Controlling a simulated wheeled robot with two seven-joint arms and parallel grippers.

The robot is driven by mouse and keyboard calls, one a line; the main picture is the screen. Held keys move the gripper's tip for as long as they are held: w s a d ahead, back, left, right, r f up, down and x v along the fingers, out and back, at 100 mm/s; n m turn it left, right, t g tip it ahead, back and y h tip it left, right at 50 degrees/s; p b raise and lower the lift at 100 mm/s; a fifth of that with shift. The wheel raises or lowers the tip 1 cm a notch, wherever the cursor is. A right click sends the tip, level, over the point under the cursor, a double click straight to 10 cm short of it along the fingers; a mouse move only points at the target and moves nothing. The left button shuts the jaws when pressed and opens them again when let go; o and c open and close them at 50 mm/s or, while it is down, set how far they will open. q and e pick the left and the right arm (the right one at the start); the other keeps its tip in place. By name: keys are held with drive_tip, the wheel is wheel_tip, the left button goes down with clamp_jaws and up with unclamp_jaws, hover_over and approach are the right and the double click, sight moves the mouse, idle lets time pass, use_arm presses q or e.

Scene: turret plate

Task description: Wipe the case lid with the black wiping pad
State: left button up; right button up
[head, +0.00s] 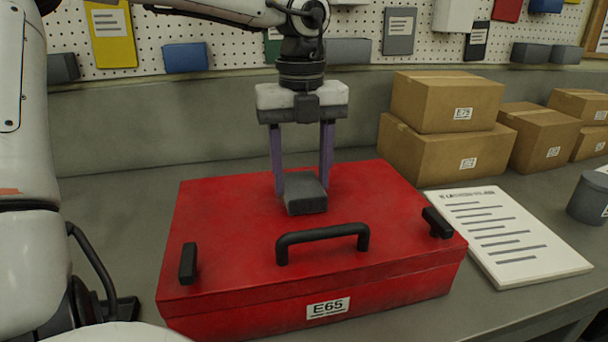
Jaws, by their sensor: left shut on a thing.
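The red case (225,235) sits on the grey bench with its lid closed. A black handle (322,238) is at the front of the lid, with a black latch (188,263) at the left and another (437,223) at the right. The black wiping pad (306,196) is on the lid behind the handle and appears to touch it. My left gripper (302,180) points down with its two purple fingers around the pad and is shut on it. My right gripper is not in view.
Several cardboard boxes (430,150) stand at the back right. A printed sheet (510,235) lies right of the case, and a dark grey canister (588,198) stands at the right edge. A pegboard (235,38) with hung items is behind. Bench space left of the case is partly clear.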

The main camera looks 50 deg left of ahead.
sight(306, 194)
use_arm(q)
drive_tip(key=shift+w+a+f+p, duration=0.1)
drive_tip(key=shift+w+a+p, duration=0.25)
drive_tip(key=shift+a, duration=0.5)
drive_tip(key=shift+w+a+f+p, duration=0.1)
drive_tip(key=shift+w+a+p, duration=0.15)
drive_tip(key=shift+w+a, duration=0.4)
drive_tip(key=shift+w+a+r+p, duration=0.1)
drive_tip(key=shift+w+a+p, duration=0.15)
drive_tip(key=shift+a, duration=0.3)
drive_tip(key=shift+w+a+r+p, duration=0.15)
drive_tip(key=shift+a+p, duration=0.15)
drive_tip(key=shift+a, duration=0.3)
drive_tip(key=shift+w+a+f+p, duration=0.1)
drive_tip(key=shift+w+a+p, duration=0.15)
drive_tip(key=shift+a, duration=0.3)
drive_tip(key=shift+d, duration=0.1)
drive_tip(key=shift+s+d, duration=0.15)
drive_tip(key=shift+d, duration=0.05)
drive_tip(key=shift+s+d+b, duration=0.35)
drive_tip(key=shift+d+b, duration=0.15)
drive_tip(key=shift+d, duration=0.2)
drive_tip(key=shift+s+d+b, duration=0.35)
drive_tip(key=shift+d+b, duration=0.1)
drive_tip(key=shift+d, duration=0.25)
